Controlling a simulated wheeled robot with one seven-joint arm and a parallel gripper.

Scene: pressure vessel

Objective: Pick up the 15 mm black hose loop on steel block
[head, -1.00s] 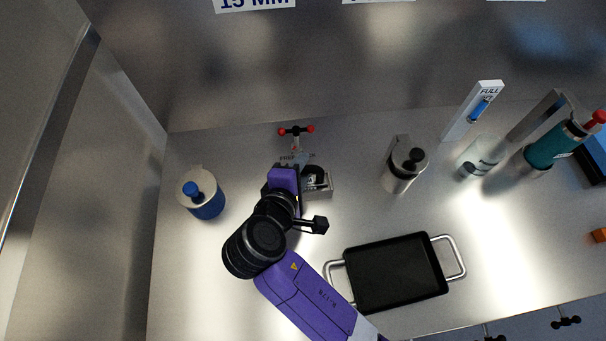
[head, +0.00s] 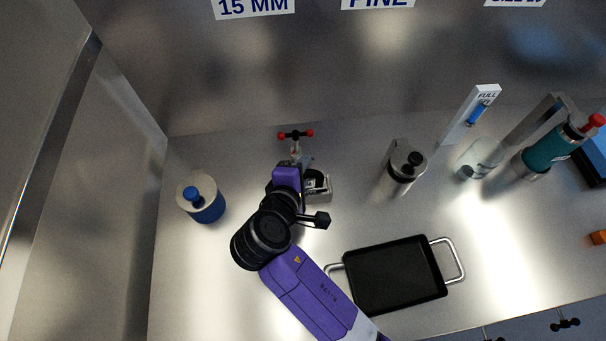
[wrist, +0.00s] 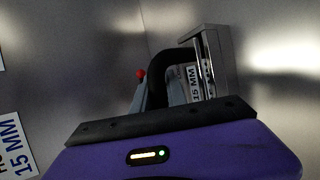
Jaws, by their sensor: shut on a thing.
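The black hose loop (wrist: 158,72) shows in the wrist view as a dark curved band just beyond my gripper's edge, beside the steel block (wrist: 222,60) with its "15 MM" label. In the head view the steel block (head: 322,192) stands just right of my gripper (head: 290,172), with a black curved part on it. My gripper is shut on the hose loop. The fingertips and the grip itself are largely hidden behind the purple gripper body. I cannot tell whether the loop is clear of the block.
A red-handled valve (head: 296,135) stands right behind my gripper. A blue-and-steel canister (head: 205,200) is at left, a steel bottle (head: 405,165) at right. A black tray (head: 395,275) with metal handles lies in front right. Bare steel counter lies between the canister and my arm.

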